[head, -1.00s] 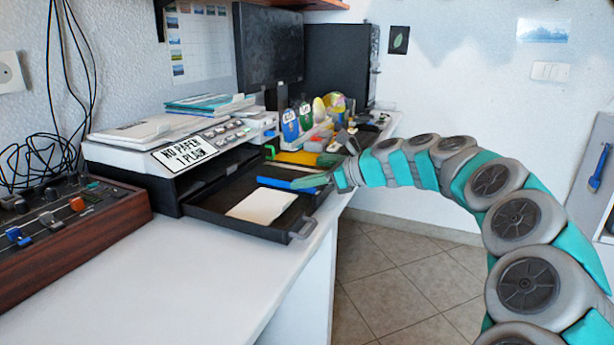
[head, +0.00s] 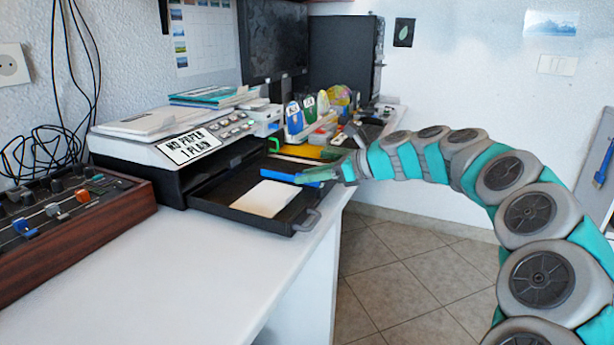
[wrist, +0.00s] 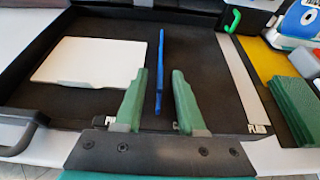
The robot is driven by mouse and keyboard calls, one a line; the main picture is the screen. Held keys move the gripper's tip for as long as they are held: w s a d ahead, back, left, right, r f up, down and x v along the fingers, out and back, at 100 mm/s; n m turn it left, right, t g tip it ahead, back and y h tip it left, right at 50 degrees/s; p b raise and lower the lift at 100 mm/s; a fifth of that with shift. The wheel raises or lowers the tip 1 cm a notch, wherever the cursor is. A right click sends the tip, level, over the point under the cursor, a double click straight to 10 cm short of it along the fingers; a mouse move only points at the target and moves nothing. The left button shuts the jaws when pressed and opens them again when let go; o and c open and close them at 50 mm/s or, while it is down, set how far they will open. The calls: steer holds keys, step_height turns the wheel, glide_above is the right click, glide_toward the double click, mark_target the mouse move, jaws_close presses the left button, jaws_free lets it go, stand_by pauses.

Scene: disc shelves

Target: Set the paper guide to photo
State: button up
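The paper guide is a thin blue bar (wrist: 160,65) standing in the pulled-out black paper tray (wrist: 110,28). It also shows in the head view (head: 284,176). My gripper (wrist: 159,78) is open, with one green finger on each side of the guide and a gap on both sides. In the head view my gripper (head: 318,173) is over the tray's right side. A white label (wrist: 187,127) near the right finger's base is partly hidden; a label reading "PLAIN" (wrist: 258,128) is farther right. The printer display (head: 189,147) reads "NO PAPER 1 PLAIN".
A white sheet (wrist: 88,62) lies in the tray, left of the guide. A green clip (wrist: 233,20), a yellow item (wrist: 262,62) and green pads (wrist: 292,105) are on the right. A mixer (head: 70,220) stands left of the printer. The front counter (head: 190,265) is clear.

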steer(key=v, duration=0.7)
